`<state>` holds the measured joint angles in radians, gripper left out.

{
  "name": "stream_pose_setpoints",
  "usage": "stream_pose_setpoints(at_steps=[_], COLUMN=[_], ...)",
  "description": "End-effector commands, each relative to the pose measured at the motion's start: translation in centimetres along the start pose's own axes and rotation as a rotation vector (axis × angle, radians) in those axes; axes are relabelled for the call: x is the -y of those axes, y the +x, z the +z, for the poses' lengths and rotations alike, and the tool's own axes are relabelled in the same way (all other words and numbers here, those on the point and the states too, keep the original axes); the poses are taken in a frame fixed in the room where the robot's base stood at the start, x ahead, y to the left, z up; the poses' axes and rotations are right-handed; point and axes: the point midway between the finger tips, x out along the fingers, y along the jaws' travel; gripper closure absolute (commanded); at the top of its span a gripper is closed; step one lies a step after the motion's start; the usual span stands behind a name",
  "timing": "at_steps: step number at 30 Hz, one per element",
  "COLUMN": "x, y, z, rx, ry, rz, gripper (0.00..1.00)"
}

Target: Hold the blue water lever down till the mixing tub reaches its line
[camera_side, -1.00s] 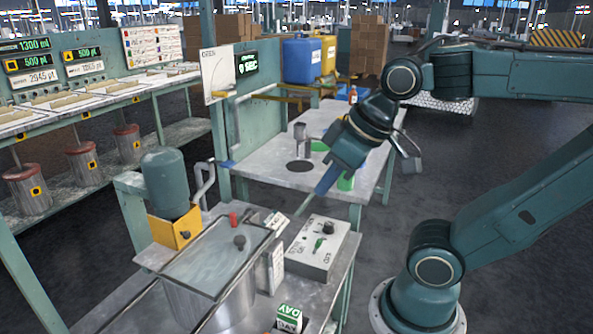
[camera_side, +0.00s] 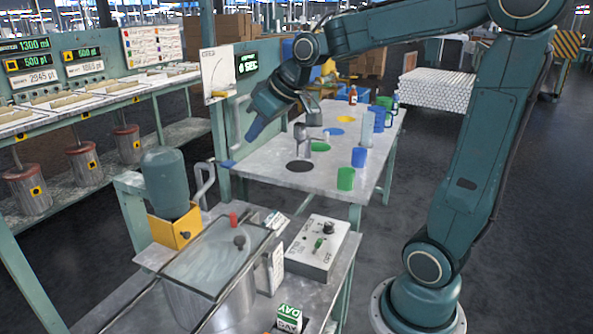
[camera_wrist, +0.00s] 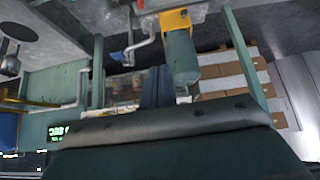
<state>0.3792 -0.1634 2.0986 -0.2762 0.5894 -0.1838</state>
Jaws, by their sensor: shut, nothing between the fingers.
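The blue water lever (camera_side: 229,164) sticks out at the left edge of the back table, by a green post. It also shows in the wrist view (camera_wrist: 118,56). The mixing tub (camera_side: 212,305) is a metal pot under a clear lid at the front; its level line and water level cannot be made out. My gripper (camera_side: 252,138) is shut and empty, pointing down in the air above and right of the lever in the side view. Its blue fingers (camera_wrist: 155,88) show in the wrist view, apart from the lever in the picture.
A green motor (camera_side: 166,183) on a yellow box (camera_side: 175,226) and a grey pipe (camera_side: 204,182) stand left of the lever. A control box (camera_side: 318,246) sits right of the tub. Cups, including a green one (camera_side: 345,178), stand on the back table (camera_side: 270,165).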

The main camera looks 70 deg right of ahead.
Motion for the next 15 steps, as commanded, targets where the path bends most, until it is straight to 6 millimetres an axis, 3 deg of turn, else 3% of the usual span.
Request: stream_pose_setpoints(at_steps=[6,15], x=[-4.0,-10.1], y=[2.9,6.7], z=[-2.6,-4.9], rx=[-0.037,-0.097], ry=[0.008,0.02], rz=[0.001,0.004], gripper=[1.0,1.0])
